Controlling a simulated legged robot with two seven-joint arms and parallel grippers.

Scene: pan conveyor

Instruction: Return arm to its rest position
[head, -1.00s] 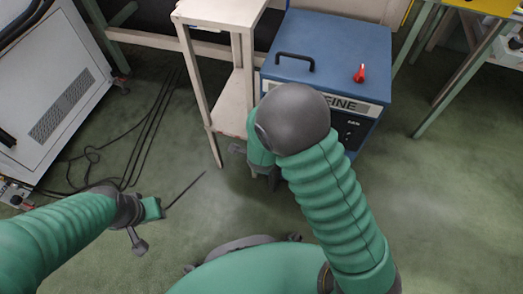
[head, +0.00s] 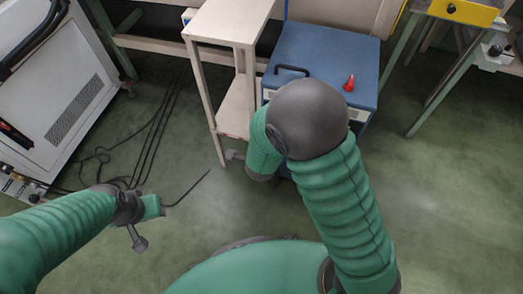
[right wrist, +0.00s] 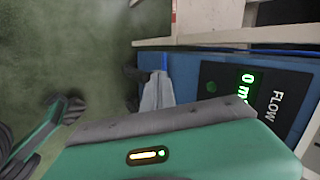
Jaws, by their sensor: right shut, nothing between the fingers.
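My right arm (head: 345,205) is green and bent, with a dark grey elbow in front of the blue cabinet in the head view. Its forearm points down and away, and its gripper is mostly hidden there. In the right wrist view my right gripper (right wrist: 158,92) is shut and empty, beside the blue cabinet's front. My left arm (head: 55,235) comes in from the left, held low over the floor. My left gripper (head: 150,208) is small and angled at its end; I cannot make out its jaws.
The blue cabinet (head: 325,55) has a black handle and red knob. Its display panel (right wrist: 250,95) glows green. A pale stand (head: 225,25) is left of it. A white machine (head: 50,90) and black cables (head: 150,130) lie at left. Green floor is open at right.

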